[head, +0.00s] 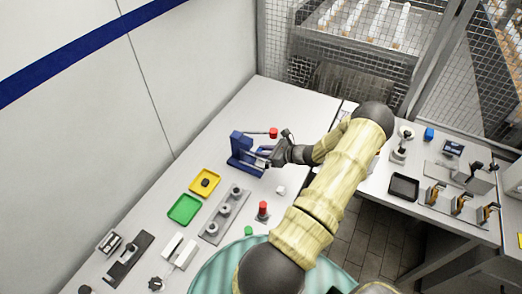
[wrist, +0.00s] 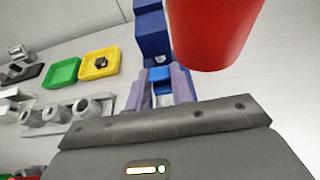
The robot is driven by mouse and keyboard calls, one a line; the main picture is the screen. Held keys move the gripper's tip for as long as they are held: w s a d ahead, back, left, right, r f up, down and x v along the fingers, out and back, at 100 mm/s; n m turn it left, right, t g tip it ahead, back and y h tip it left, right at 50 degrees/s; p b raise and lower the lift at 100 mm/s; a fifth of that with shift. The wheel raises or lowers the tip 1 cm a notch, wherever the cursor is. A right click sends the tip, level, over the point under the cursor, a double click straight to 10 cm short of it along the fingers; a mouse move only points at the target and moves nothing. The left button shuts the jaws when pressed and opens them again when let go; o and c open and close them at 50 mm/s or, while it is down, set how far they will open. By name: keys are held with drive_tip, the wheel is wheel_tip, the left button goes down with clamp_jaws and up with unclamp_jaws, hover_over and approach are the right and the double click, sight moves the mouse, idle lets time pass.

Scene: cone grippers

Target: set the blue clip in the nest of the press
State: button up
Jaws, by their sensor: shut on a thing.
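The blue press (head: 240,150) stands on the white table, with a red knob (head: 273,132) on its lever. My gripper (head: 268,158) reaches in at the press from the right. In the wrist view its two pale fingers (wrist: 160,90) are shut on the blue clip (wrist: 160,74), right in front of the press column (wrist: 151,30). The red knob (wrist: 213,30) fills the top right there, close to the camera. The nest is hidden behind the clip and fingers, so I cannot tell whether the clip touches it.
A yellow tray (head: 213,177) with a dark part in it and a green tray (head: 184,209) lie left of the press.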

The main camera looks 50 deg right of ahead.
sight(264, 165)
drive_tip(key=shift+s, duration=0.15)
drive_tip(key=shift+f+b, duration=2.15)
drive_tip(key=shift+f, duration=0.65)
drive_tip(key=o, duration=1)
drive_tip(key=p+v, duration=0.4)
drive_tip(key=v, duration=1.3)
drive_tip(key=shift+s+d+p, duration=0.1)
drive_tip(key=shift+s+p, duration=0.15)
drive_tip(key=shift+p, duration=0.1)
drive_tip(key=shift+f, duration=0.1)
